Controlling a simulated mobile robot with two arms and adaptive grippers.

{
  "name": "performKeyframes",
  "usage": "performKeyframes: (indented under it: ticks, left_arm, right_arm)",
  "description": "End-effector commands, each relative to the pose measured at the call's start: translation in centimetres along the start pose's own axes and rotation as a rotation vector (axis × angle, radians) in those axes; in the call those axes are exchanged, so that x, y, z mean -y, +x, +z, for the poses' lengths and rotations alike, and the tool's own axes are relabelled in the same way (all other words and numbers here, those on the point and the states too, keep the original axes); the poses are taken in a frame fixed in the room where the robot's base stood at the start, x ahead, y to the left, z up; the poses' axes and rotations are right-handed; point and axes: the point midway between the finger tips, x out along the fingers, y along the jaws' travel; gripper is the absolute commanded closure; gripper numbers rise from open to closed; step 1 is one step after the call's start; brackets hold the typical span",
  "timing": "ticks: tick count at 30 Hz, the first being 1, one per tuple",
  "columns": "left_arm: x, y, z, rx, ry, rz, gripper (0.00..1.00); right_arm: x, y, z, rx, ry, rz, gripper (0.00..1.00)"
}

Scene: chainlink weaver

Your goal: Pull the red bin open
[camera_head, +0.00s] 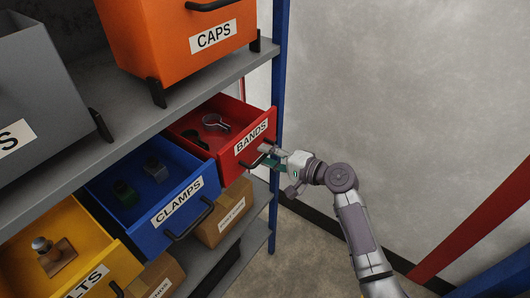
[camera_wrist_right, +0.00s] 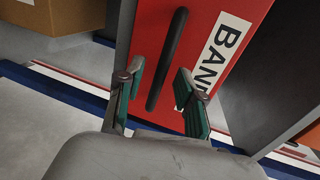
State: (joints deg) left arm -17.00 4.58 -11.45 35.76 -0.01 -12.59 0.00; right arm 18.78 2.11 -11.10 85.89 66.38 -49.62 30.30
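The red bin (camera_head: 227,137), labelled BANDS, sits at the right end of the middle shelf row, with its open top and contents showing. Its black bar handle (camera_wrist_right: 166,60) is on the front face. My right gripper (camera_head: 273,158) is at the front of this bin, by the handle. In the right wrist view my right gripper (camera_wrist_right: 160,85) is open, and the handle appears between its two green-padded fingers. I cannot tell whether either finger touches it. My left gripper is not in view.
A blue CLAMPS bin (camera_head: 185,188) and a yellow bin (camera_head: 85,225) stand out to the left. An orange CAPS bin (camera_head: 140,35) is above. A blue post (camera_head: 279,60) stands right beside the red bin. Cardboard boxes (camera_head: 226,210) sit below. Floor to the right is clear.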

Motion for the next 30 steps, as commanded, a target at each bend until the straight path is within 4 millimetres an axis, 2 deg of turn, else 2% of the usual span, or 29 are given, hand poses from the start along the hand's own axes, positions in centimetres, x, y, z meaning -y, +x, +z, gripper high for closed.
performKeyframes:
  ticks: [4,13,20,30]
  left_arm:
    - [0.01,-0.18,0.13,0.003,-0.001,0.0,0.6]
    - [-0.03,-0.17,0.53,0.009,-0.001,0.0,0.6]
    - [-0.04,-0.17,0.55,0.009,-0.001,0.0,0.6]
    - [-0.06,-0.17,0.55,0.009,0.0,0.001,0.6]
  right_arm:
    - [0.03,1.1,0.07,0.002,0.0,0.0,0.63]
    - [-0.05,1.31,0.06,0.001,-0.001,0.001,0.63]
    - [-0.06,1.28,0.06,0.001,-0.001,0.001,0.99]
    - [-0.08,1.26,0.05,0.001,0.0,0.002,1.0]
